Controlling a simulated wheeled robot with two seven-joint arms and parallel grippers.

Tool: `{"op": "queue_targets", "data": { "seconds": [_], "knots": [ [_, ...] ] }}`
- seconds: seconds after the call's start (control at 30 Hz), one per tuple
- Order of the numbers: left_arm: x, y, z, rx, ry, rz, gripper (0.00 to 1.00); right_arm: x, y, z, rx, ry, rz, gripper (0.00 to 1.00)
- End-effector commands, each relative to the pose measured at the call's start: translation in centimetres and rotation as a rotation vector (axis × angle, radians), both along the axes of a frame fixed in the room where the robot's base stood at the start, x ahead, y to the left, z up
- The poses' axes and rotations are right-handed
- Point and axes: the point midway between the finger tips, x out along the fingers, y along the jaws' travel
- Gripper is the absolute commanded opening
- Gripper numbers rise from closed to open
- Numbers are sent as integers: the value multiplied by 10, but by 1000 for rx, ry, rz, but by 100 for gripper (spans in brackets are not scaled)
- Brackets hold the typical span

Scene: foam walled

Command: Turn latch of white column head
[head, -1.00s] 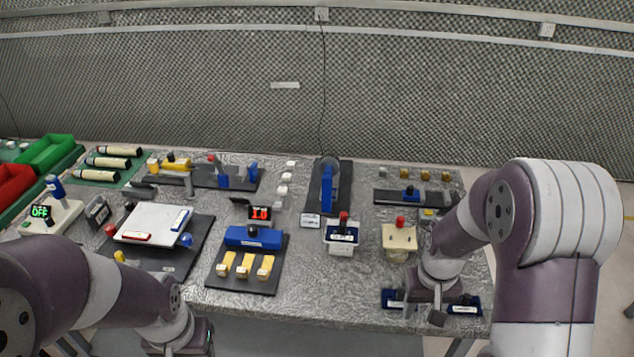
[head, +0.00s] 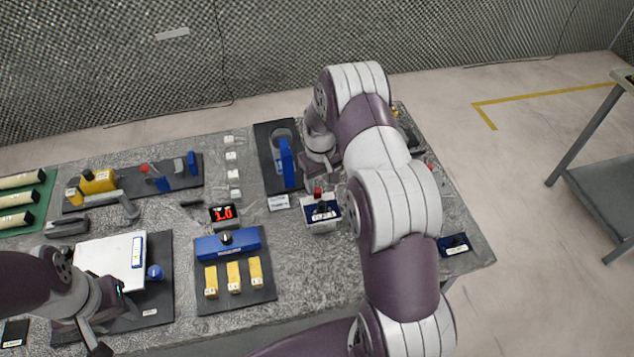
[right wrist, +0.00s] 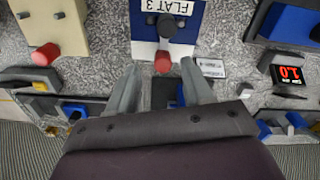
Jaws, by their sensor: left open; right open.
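A white column (head: 322,226) with a blue top, a dark knob and a red-tipped lever stands right of the table's middle. It also shows in the right wrist view (right wrist: 176,53), with the dark knob (right wrist: 167,25), the red tip (right wrist: 162,62) and a printed label on top. My right gripper is open and empty in the right wrist view (right wrist: 161,80), with the red tip beyond and between its fingers. In the head view its arm hides most of the hand, near the back of the table. My left gripper (head: 97,345) is open at the lower left, beside the white plate, partly cut off.
A blue upright device (head: 287,162) on a black base stands behind the column. A cream block (right wrist: 58,28) with a red knob is beside it. A red digital display (head: 223,214) and a blue block with yellow keys (head: 228,244) lie to its left.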

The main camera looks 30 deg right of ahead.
Motion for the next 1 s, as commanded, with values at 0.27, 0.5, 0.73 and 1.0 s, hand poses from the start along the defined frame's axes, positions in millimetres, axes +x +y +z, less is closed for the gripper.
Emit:
{"op": "queue_targets", "data": {
  "seconds": [0.27, 0.5, 0.73, 1.0],
  "knots": [
    [0, 0, 12, 0, 0, 0, 43, 0, 0, -35, 0, -1, 0, 50],
    [0, 0, 12, 0, 0, 0, 43, 1, 0, -40, -1, -2, 0, 50],
    [0, 0, 12, 0, 0, 0, 43, 1, 0, -39, -1, -2, 0, 1],
    [0, 0, 13, 0, 0, 0, 43, 1, 0, -38, -1, -3, 0, 0]
  ]
}}
